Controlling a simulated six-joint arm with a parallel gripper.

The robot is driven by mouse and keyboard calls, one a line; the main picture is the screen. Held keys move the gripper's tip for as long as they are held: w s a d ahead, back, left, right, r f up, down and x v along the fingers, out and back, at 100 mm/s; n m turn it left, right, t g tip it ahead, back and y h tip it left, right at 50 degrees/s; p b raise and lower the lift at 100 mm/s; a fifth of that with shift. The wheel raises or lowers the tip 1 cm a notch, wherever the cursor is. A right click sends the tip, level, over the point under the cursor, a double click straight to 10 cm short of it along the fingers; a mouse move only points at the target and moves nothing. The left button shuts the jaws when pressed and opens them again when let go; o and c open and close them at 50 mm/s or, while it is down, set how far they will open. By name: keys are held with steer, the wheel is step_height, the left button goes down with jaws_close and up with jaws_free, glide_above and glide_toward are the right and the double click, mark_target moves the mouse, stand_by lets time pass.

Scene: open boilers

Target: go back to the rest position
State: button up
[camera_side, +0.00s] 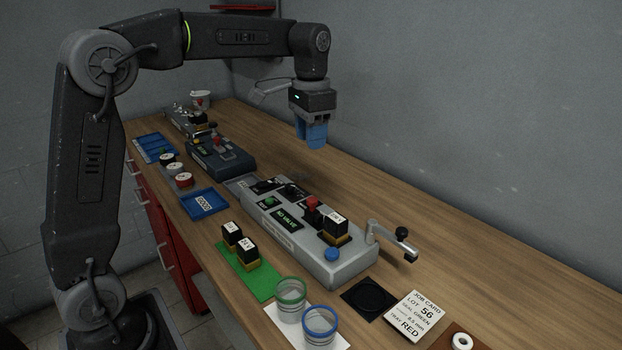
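On the bench (480,290) stand a dark device (221,160), a blue tray (204,202), a green mat (262,283) with black blocks, two cups and a job card (415,314). A crank handle (392,238) sticks out from the box. The bench's back right is bare.

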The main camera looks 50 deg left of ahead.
steer(key=s+d+f+n+t, duration=0.1)
steer(key=s+d+t, duration=0.1)
steer(key=s, duration=0.5)
steer(key=s+d+f+t, duration=0.1)
steer(key=s+d+f, duration=0.1)
steer(key=s, duration=0.6)
steer(key=s+d+f+n+t, duration=0.1)
steer(key=s+d+f+t, duration=0.1)
steer(key=s, duration=0.6)
steer(key=shift+d+n+t, duration=0.3)
steer(key=shift+d, duration=0.15)
